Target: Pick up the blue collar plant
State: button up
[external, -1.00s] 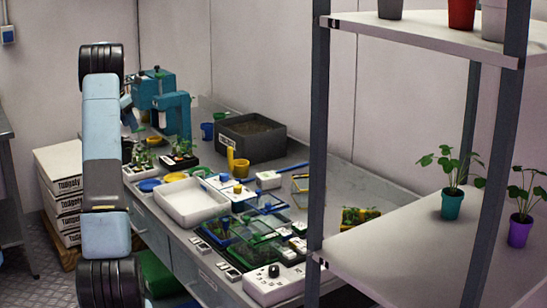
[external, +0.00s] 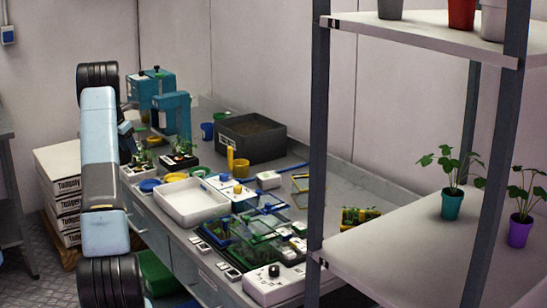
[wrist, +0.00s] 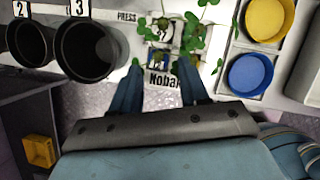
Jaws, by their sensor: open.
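A leafy green plant (wrist: 194,42) stands in the wrist view just ahead of my gripper (wrist: 158,68). A small blue patch (wrist: 156,61) shows below its leaves, between the fingertips; whether it is the collar I cannot tell. My gripper is open and empty, one finger on each side of that patch. In the external view, two plants stand on the bench, one (external: 143,158) right beside my arm and one (external: 180,148) farther right in a dark tray. My arm hides most of the gripper there.
Black cups numbered 2 (wrist: 30,42) and 3 (wrist: 88,50) stand left of the plant. A yellow dish (wrist: 268,18) and a blue dish (wrist: 249,74) lie to its right. A white tray (external: 190,222) and a dark soil box (external: 270,152) are farther along the bench.

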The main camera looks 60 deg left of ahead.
aim_at(134, 157)
jog(key=x, duration=0.5)
jog(key=shift+s+a, duration=0.15)
grip_shut()
dwell(0.4)
